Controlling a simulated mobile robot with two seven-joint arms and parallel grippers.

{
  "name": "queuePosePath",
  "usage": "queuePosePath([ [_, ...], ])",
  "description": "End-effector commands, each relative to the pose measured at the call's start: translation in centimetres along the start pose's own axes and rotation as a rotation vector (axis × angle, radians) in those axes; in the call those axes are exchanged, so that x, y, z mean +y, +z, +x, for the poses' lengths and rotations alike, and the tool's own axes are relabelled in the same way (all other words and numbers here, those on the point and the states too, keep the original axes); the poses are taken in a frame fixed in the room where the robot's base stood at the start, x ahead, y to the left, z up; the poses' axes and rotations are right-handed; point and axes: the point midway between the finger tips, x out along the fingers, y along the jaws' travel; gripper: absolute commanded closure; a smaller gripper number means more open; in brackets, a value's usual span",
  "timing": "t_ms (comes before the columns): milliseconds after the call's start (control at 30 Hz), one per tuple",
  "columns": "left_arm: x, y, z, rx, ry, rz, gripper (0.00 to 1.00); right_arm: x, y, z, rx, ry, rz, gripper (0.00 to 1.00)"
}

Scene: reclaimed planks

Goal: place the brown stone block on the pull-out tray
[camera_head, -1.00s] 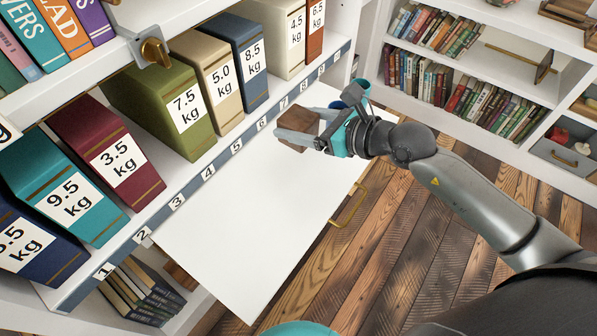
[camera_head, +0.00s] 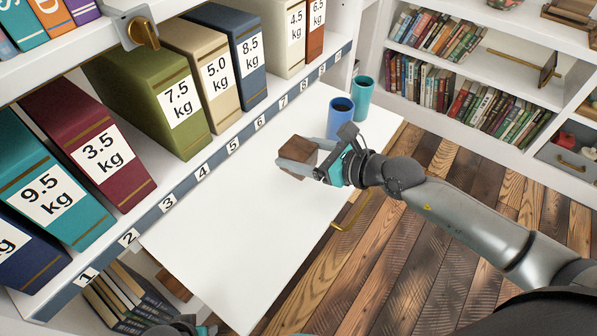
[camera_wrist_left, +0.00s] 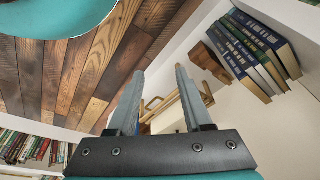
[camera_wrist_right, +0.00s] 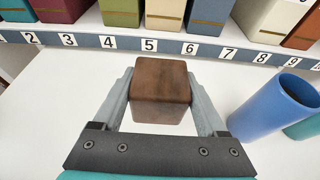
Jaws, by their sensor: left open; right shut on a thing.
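The brown stone block (camera_head: 297,152) is between the fingers of my right gripper (camera_head: 296,158), which is shut on it. The right wrist view shows the block (camera_wrist_right: 160,85) gripped on its left and right sides by the fingers (camera_wrist_right: 160,103). The white pull-out tray (camera_head: 225,225) lies beneath it. I cannot tell whether the block touches the tray or hangs just above it. My left gripper (camera_wrist_left: 158,95) is open and empty in the left wrist view, with the tray's gold handle beyond its fingers.
A blue cup (camera_head: 340,117) and a teal cup (camera_head: 362,98) stand at the tray's far right. Weight-labelled binders, such as the olive one (camera_head: 160,100), line the shelf behind the numbered strip (camera_head: 205,171). The tray's near left is clear. A gold handle (camera_head: 351,211) juts from its front edge.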

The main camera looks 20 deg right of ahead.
Motion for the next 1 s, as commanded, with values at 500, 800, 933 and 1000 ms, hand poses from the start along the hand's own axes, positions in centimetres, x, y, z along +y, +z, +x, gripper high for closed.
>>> queuePosePath([
  [500,-0.2,-2.2,-2.7,0.053,-0.004,-0.002,0.5,-0.1,-2.3,0.9,-0.007,-0.003,-0.003,1.0],
  [800,-0.3,-3.6,-5.7,0.101,-0.006,-0.005,0.5,-0.1,-4.5,1.8,-0.007,-0.002,-0.001,1.0],
  [933,-0.3,-3.8,-6.4,0.108,-0.007,-0.005,0.5,-0.1,-4.7,1.9,-0.007,-0.002,-0.001,1.0],
  [1000,-0.3,-3.9,-6.5,0.11,-0.007,-0.005,0.5,-0.1,-4.8,1.9,-0.008,-0.002,-0.001,1.0],
])
